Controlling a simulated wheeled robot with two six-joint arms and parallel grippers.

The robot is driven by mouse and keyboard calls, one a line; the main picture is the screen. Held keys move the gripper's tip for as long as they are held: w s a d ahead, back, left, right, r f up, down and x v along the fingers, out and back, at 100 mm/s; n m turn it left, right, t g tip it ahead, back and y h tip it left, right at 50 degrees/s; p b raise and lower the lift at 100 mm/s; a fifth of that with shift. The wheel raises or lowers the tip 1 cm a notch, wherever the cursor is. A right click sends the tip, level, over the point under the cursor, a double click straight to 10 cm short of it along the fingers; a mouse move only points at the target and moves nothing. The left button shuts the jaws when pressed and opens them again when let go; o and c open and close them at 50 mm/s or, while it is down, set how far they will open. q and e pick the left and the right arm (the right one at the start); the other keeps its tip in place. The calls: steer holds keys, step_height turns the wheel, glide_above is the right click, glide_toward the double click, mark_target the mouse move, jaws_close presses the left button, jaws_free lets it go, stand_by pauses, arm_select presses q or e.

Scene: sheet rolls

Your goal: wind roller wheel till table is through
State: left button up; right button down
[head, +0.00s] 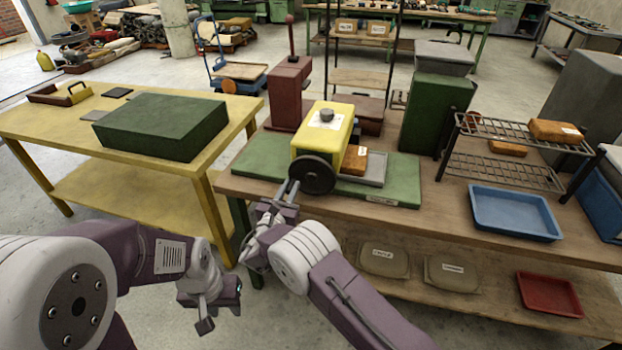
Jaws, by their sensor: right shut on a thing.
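The roller machine has a yellow body (323,128) on a long green base (395,180). Its black wheel (313,174) faces me, and a grey handle stands out near its left edge. My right gripper (285,196) is shut on the wheel handle (293,188) at the lower left of the wheel; the fingers partly hide it. A grey flat table (372,170) shows on the right side of the yellow body, with an orange-brown block (354,159) by it. My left gripper (221,316) hangs low, in front of the benches, open and empty.
A yellow bench (233,108) on the left holds a dark green block (160,125). On the wooden bench are a red post machine (288,92), a green cabinet (437,110), a wire rack (510,130) and a blue tray (513,212). A red tray (549,295) lies on the lower shelf.

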mark_target(296, 171)
steer(key=shift+a+r+p, duration=0.3)
steer(key=shift+r+p, duration=0.1)
steer(key=shift+r, duration=0.45)
steer(key=shift+d+r+p, duration=0.15)
steer(key=shift+r+p, duration=0.65)
steer(key=shift+r, duration=0.5)
steer(key=shift+d+f+b, duration=0.4)
steer(key=shift+b, duration=0.3)
steer(key=shift+s+r, duration=0.1)
steer(key=c, duration=1.5)
jaws_free()
steer(key=o, duration=1.3)
steer(key=shift+d, duration=0.4)
steer(key=shift+a+r, duration=0.1)
steer(key=shift+a, duration=0.2)
